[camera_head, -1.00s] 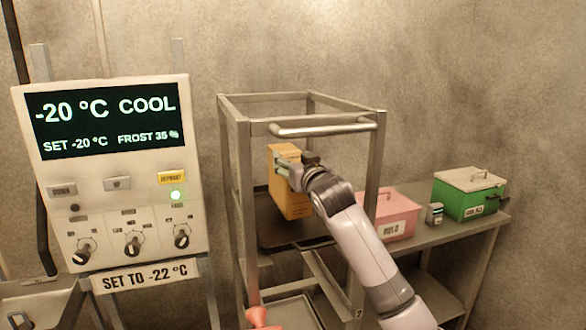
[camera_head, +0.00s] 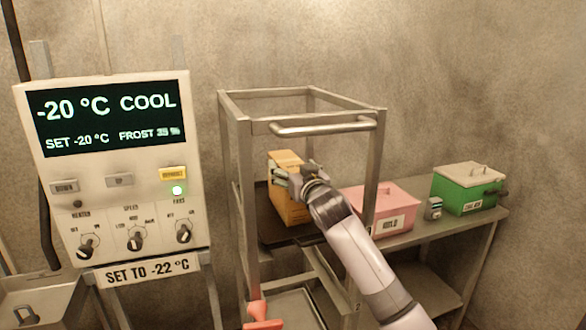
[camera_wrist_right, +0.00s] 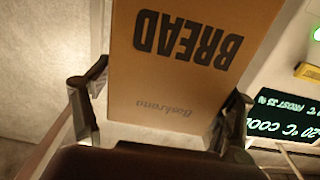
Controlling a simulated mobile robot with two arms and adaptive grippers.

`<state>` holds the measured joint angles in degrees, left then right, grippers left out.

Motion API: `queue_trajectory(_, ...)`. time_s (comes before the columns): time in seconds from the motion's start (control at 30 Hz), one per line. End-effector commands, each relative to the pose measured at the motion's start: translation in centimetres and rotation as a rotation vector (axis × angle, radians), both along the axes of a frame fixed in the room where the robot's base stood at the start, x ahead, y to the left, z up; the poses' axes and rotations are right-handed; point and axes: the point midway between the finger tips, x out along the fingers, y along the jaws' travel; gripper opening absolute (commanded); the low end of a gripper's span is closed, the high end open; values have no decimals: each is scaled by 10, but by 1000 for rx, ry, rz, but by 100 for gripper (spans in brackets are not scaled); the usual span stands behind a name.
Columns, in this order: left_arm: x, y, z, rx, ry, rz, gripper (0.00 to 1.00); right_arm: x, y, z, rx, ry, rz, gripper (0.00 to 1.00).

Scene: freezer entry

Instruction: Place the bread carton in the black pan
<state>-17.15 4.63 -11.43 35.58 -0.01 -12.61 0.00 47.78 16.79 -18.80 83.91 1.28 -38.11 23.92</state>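The bread carton (camera_head: 287,205) is a tall yellow-orange box, standing about upright inside the metal rack. The black pan (camera_head: 272,235) is a dark flat tray in the rack, and the carton's lower end is over or in it. I cannot tell whether the carton's bottom touches the pan. My right gripper (camera_head: 292,180) is shut on the carton's upper part. In the right wrist view the carton (camera_wrist_right: 185,85) shows upside-down BREAD lettering between the two fingers (camera_wrist_right: 160,115). My left gripper is not in view.
The rack's posts and front bar (camera_head: 325,126) stand around the carton. A pink box (camera_head: 380,208), a small grey device (camera_head: 433,209) and a green box (camera_head: 470,190) sit on the bench at right. A control panel (camera_head: 115,170) stands at left. A red-orange object (camera_head: 262,315) is low in front.

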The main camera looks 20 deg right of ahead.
Motion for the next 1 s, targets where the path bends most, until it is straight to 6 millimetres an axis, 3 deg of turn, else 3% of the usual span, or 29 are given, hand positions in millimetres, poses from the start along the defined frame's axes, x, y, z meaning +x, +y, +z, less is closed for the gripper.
queue_trajectory(0.33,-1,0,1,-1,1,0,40,0,0,4,-1,-1,0,81)
queue_trajectory(0.47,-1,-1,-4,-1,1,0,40,-9,-1,1,0,-2,0,81)
queue_trajectory(1.0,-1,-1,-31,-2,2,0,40,-104,-4,0,-1,-1,0,81)
